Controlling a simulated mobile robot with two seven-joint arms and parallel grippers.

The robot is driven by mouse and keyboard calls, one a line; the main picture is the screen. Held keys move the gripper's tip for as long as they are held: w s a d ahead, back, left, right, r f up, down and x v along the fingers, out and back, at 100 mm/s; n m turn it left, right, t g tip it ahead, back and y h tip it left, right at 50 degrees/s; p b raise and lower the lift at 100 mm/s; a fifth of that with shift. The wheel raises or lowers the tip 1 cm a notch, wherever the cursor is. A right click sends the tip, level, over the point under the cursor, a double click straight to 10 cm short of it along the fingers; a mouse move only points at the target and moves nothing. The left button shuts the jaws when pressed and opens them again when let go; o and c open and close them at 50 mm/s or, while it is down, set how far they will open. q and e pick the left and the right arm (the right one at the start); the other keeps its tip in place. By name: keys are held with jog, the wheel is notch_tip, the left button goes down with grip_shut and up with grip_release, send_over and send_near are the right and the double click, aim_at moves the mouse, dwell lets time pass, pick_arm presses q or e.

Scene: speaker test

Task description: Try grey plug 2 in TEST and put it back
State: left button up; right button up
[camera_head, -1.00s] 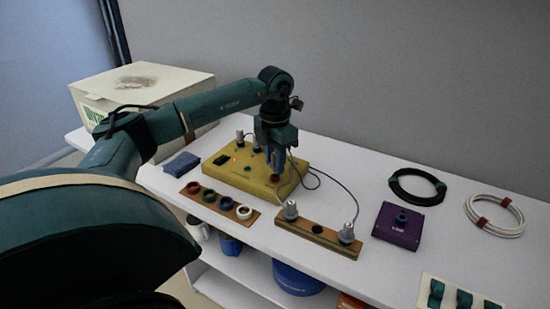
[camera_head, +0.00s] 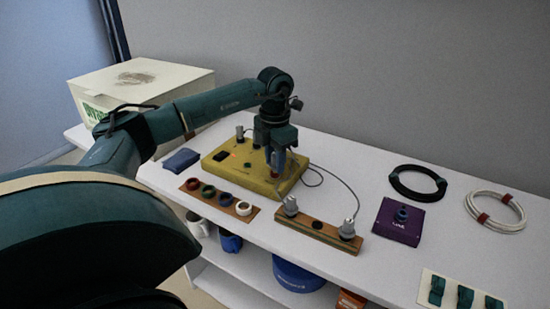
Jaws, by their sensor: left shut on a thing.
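My left gripper (camera_head: 278,161) points down over the front right part of the yellow box (camera_head: 225,173). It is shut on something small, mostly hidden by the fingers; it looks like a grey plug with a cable. Something reddish shows just below the fingers, and I cannot tell whether the held thing sits in a socket there. The wooden strip (camera_head: 330,236) in front has one grey plug (camera_head: 290,206) near its left end and another grey plug (camera_head: 347,229) near its right end. The dark hole (camera_head: 317,226) between them is empty. My right gripper is not in view.
A board with several coloured rings (camera_head: 207,192) lies left of the strip. A blue cloth (camera_head: 181,161) is beside the yellow box. A purple box (camera_head: 399,221), black cable coil (camera_head: 418,183) and white coil (camera_head: 495,211) lie to the right. Thin cables loop behind the strip.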

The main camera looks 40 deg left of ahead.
pick_arm(q)
jog(key=shift+f, duration=0.4)
jog(key=o, duration=1.1)
jog(key=shift+r, duration=0.1)
jog(key=shift+c, duration=0.2)
